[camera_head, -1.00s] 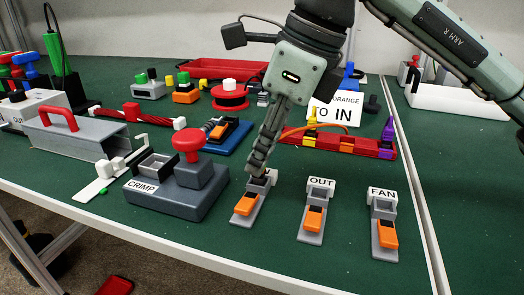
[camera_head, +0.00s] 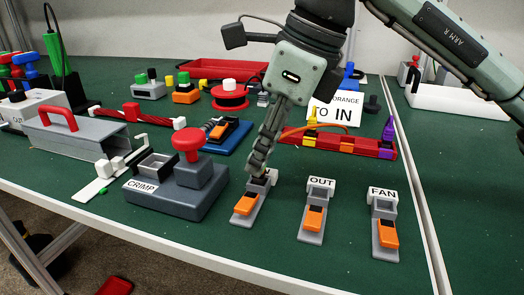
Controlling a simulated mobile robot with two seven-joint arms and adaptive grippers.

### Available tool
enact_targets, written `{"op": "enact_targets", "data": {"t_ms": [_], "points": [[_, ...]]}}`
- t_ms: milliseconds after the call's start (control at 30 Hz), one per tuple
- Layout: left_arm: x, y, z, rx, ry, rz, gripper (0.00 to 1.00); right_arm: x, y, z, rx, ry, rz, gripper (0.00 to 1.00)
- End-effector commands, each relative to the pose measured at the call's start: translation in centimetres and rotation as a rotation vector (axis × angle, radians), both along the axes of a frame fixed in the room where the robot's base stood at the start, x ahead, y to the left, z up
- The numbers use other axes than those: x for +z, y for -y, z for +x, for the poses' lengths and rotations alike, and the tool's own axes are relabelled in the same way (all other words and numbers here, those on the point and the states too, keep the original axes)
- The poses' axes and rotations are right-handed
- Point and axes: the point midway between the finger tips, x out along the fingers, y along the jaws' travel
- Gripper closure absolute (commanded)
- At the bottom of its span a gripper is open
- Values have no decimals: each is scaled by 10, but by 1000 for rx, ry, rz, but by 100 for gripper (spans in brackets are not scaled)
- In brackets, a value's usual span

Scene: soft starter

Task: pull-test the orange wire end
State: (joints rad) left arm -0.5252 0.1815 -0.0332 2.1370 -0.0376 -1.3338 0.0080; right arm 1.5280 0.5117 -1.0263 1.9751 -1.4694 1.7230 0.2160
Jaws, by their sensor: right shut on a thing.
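My right gripper (camera_head: 260,168) comes down from above with its fingers shut at the back end of the leftmost clamp terminal (camera_head: 245,211), a grey block with an orange lever. The fingers hide most of its white label and whatever they hold, so I cannot make out the orange wire end. To its right stand the OUT terminal (camera_head: 312,230) and the FAN terminal (camera_head: 385,247), each grey with an orange lever. A white card (camera_head: 340,112) behind reads "ORANGE TO IN". My left gripper is not in view.
The dark CRIMP press (camera_head: 178,200) with a red knob stands just left of the terminals. Behind are a red rack (camera_head: 345,143) with coloured pieces, a blue-based block (camera_head: 228,138) and a red spool (camera_head: 230,100). Green mat in front of the terminals is clear.

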Motion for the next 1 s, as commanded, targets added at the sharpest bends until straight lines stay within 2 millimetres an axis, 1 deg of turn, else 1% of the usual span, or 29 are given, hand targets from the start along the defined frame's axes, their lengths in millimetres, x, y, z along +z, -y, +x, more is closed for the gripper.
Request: {"op": "enact_targets", "data": {"t_ms": [533,867,900,1000], "points": [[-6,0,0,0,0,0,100,-4,0,0,0,0,0,100],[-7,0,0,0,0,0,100,-4,0,0,0,0,-1,100],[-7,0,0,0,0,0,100,-4,0,0,0,-1,-1,85],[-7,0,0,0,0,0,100,-5,0,0,0,-1,-1,72]]}}
